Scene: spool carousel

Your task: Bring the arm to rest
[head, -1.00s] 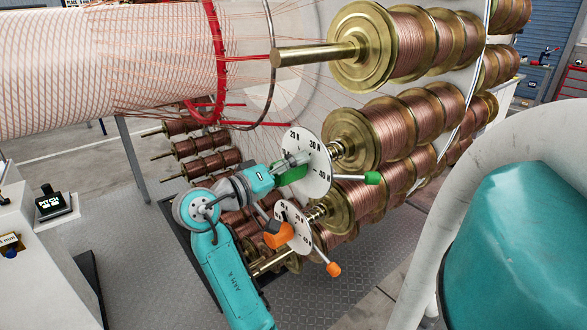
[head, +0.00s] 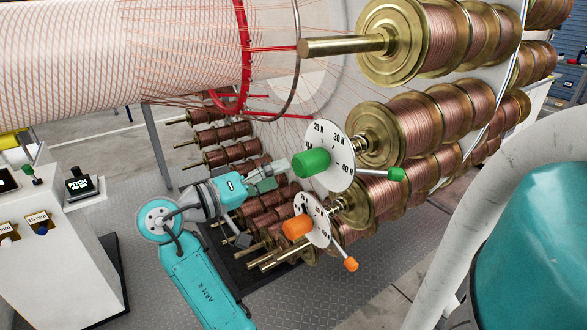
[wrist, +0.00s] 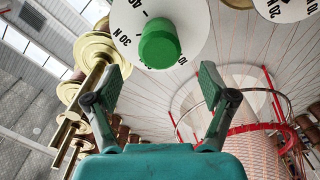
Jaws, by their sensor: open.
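My teal arm reaches up from the bottom in the head view, with my gripper (head: 283,171) just left of the green knob (head: 311,162). The green knob sits on a white dial marked in N (head: 341,150). In the wrist view my gripper (wrist: 158,88) has its two fingers spread wide and nothing between them. The green knob (wrist: 160,44) shows beyond the fingertips, apart from them. The dial's green-tipped handle (head: 396,174) points right in the head view.
Below is a second white dial (head: 318,218) with an orange knob (head: 298,227) and an orange-tipped handle (head: 350,264). Copper spools (head: 404,134) crowd the right. A white console (head: 60,255) stands at left. Grey floor (head: 130,205) lies open between the console and my arm.

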